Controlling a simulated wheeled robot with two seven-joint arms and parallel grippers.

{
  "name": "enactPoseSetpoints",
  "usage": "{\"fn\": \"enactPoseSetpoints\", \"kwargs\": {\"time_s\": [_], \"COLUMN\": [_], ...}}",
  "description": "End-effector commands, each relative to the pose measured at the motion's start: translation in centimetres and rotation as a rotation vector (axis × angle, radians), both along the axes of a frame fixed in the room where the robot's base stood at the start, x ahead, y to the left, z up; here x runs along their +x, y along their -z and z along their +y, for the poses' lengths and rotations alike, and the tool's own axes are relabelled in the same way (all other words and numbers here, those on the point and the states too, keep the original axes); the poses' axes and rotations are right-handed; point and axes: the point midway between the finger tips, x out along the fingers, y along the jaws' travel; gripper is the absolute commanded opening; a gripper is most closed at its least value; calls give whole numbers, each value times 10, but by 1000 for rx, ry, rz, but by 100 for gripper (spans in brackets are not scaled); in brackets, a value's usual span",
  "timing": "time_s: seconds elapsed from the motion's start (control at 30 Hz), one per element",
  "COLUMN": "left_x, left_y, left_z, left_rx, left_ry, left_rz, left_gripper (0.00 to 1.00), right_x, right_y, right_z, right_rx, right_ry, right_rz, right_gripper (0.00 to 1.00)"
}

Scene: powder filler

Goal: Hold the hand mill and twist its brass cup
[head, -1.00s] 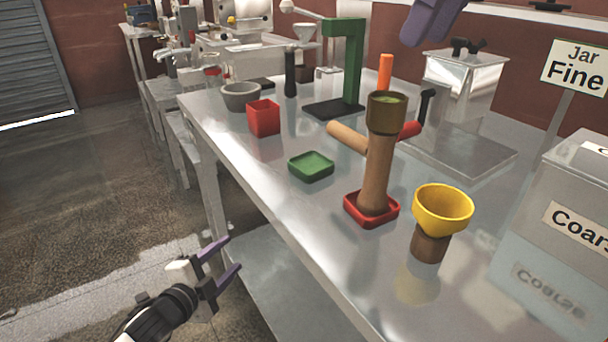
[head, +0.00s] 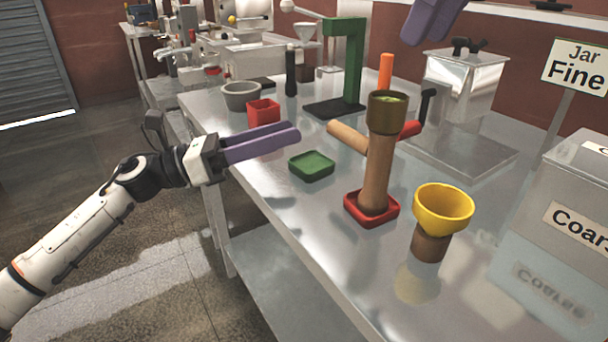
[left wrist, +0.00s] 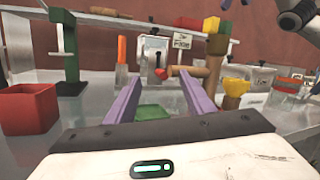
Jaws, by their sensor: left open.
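The hand mill (head: 378,175) stands upright in a shallow red tray (head: 351,207) on the metal table, with a wooden body. Its brass cup (head: 387,112) is on top and has something green inside. A wooden handle (head: 347,138) and a red grip (head: 410,130) show on either side behind it. In the left wrist view the mill (left wrist: 211,78) stands beyond my fingers, right of centre. My left gripper (head: 292,133) is open and empty, left of the mill and above the table. Purple fingers of my right gripper (head: 432,20) show at the top; their opening is unclear.
A green tray (head: 312,168) lies between my left gripper and the mill. A yellow funnel (head: 443,212) on a brown base stands in front right. A red cup (head: 263,106), grey bowl (head: 241,97) and green stand (head: 354,65) are behind. Labelled bins (head: 560,230) stand right.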

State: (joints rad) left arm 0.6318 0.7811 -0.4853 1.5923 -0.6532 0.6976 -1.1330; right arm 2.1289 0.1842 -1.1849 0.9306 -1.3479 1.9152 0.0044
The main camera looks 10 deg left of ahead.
Motion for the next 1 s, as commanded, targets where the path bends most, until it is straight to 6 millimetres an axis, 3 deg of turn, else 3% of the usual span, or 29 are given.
{"fn": "enactPoseSetpoints", "kwargs": {"time_s": [0.1,0.2,0.33,0.47,0.8,1.0], "left_x": [-34,-55,-68,-70,-61,-56], "left_y": [9,19,26,28,26,27], "left_z": [-35,-52,-62,-74,-131,-155], "left_rx": [125,201,253,263,260,260], "left_ry": [149,238,299,314,311,309], "left_rz": [-86,-133,-166,-171,-172,-169], "left_gripper": [49,49,49,49,49,49], "right_x": [0,0,0,0,0,0], "right_y": [0,0,0,0,0,0], "right_z": [0,0,0,0,0,0], "right_rx": [0,0,0,0,0,0], "right_ry": [0,0,0,0,0,0], "right_rz": [0,0,0,0,0,0], "right_gripper": [31,31,31,31,31,31]}}
